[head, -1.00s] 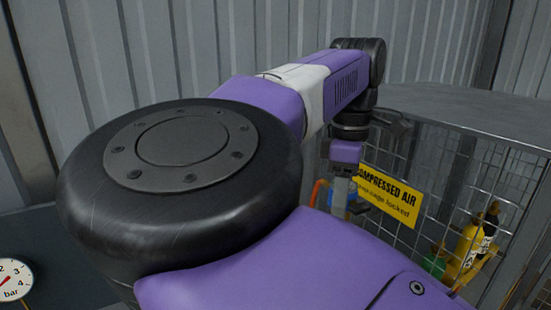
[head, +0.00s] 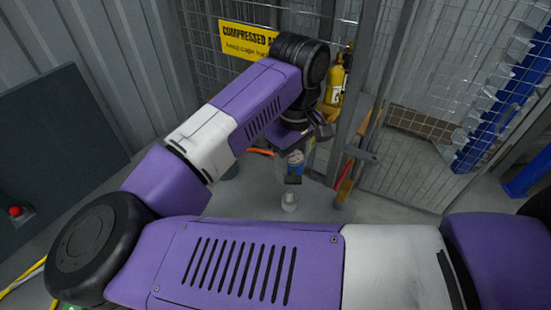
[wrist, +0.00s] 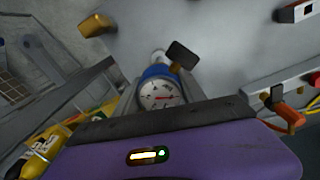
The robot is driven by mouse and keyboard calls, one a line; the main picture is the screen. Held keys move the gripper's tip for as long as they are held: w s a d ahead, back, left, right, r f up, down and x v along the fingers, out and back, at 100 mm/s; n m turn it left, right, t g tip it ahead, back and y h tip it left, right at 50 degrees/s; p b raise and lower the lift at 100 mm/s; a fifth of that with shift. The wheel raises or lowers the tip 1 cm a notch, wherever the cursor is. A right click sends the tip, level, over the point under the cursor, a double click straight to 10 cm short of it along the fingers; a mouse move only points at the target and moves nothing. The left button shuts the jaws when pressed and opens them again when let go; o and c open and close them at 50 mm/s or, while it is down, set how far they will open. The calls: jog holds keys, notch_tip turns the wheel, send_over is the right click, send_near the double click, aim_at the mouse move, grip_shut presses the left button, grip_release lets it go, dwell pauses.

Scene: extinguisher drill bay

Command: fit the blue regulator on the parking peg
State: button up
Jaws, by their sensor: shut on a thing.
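My gripper (head: 294,172) hangs pointing down near the middle of the head view and is shut on the blue regulator (head: 296,158). In the wrist view the regulator (wrist: 155,72) shows its blue body and a round white gauge just beyond my gripper's dark edge. A pale stub (head: 289,202), which looks like the parking peg, stands upright below the gripper in the head view. The regulator appears above it and apart from it. A pale rounded top also shows just past the regulator in the wrist view; its fit to the regulator is hidden.
A mesh cage with a yellow "COMPRESSED AIR" sign (head: 248,40) stands behind. A yellow cylinder (head: 335,85) is beside the cage post, close to my wrist. An orange hose lies near the gripper.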

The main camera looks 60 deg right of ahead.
aim_at(290, 191)
jog(key=shift+f, duration=1.9)
jog(key=shift+f+b, duration=0.3)
jog(key=shift+b, duration=0.75)
jog(key=shift+b, duration=0.65)
jog(key=shift+f+b, duration=1.95)
jog(key=shift+b, duration=1.15)
dwell(0.7)
jog(key=o, duration=1.5)
